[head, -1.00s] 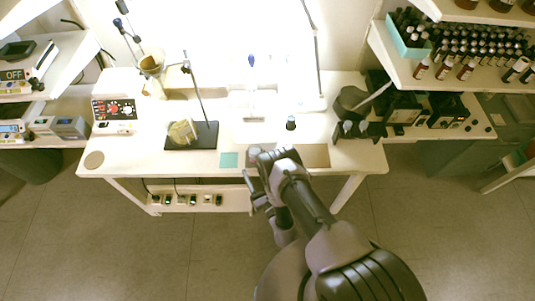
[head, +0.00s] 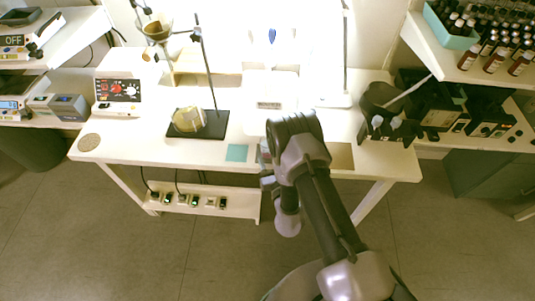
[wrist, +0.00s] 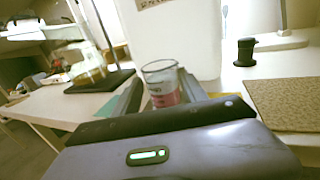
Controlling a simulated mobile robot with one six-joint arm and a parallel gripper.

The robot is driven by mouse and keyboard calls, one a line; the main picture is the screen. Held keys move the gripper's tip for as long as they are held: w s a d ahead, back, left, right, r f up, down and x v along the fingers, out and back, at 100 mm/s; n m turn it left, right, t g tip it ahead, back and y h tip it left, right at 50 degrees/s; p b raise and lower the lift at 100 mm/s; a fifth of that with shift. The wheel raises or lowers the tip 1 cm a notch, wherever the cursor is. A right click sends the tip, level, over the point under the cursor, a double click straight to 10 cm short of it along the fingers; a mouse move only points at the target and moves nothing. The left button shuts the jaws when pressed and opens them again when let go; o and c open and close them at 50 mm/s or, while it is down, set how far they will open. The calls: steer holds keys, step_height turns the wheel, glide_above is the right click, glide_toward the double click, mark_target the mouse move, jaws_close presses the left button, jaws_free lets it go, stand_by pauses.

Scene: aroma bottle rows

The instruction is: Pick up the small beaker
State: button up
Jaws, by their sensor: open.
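The small beaker (wrist: 163,86) is clear glass with pink liquid and stands upright in the wrist view. My gripper (wrist: 160,92) is open, with one finger on each side of the beaker as seen there. The beaker's base is hidden behind the gripper body, and I cannot tell whether either finger touches the glass. In the head view, my gripper (head: 267,166) is at the bench's front edge, right of the teal square. My arm largely covers that area.
A white box-shaped device (wrist: 180,35) stands behind the beaker. A small black object (wrist: 245,52) and a cork mat (wrist: 287,100) are to the right. A stand with a black base (head: 196,124) carries a yellowish glass vessel (head: 188,119) to the left. The teal square (head: 237,152) lies flat.

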mark_target(265, 139)
steer(key=b+x, duration=0.2)
steer(key=x, duration=0.3)
steer(key=shift+w, duration=0.2)
steer(key=shift+w+a, duration=0.1)
steer(key=shift+w, duration=0.2)
jaws_close()
